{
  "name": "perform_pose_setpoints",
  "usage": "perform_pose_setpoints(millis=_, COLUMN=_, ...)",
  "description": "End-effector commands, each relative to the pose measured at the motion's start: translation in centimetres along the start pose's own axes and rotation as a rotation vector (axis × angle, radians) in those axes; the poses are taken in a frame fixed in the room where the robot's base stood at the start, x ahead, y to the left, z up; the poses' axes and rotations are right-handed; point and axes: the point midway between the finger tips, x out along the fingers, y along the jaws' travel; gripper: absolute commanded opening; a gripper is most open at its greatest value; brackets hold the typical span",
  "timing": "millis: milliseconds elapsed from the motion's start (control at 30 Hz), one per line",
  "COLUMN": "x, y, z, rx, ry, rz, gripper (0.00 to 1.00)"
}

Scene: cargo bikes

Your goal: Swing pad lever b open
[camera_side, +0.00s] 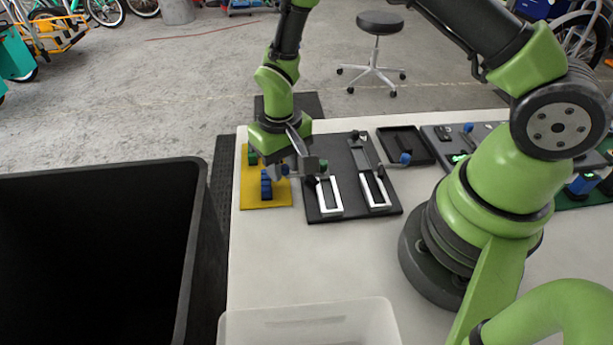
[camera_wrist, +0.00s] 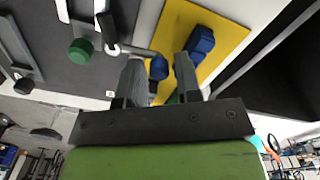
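A dark plate (camera_side: 388,196) on the table carries two lever devices, each with a white U-shaped frame. The near-left device has a metal lever arm (camera_side: 303,170) ending in a blue knob (camera_wrist: 158,68). A green knob (camera_wrist: 80,50) sits beside it. The other device has a lever with a blue knob (camera_side: 405,159) pointing right. I cannot read which is lever b. My gripper (camera_wrist: 160,75) points down at the left device's lever. Its fingers are apart, with the blue knob between them and a small gap visible; contact is unclear.
A yellow mat (camera_side: 250,195) with blue blocks (camera_side: 266,185) and a green block (camera_side: 252,155) lies just left of the plate. A black tray (camera_side: 425,150) is behind right. A large black bin (camera_side: 190,230) stands left, a clear bin (camera_side: 310,325) in front.

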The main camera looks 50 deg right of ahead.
Motion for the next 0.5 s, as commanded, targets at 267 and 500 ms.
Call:
perform_pose_setpoints(millis=267, x=-2.5, y=0.1, z=0.1, rx=0.002, ry=-0.004, rz=0.001, gripper=0.38)
perform_pose_setpoints(millis=500, x=-4.3, y=0.0, z=0.1, rx=0.003, ry=-0.004, rz=0.001, gripper=0.38)
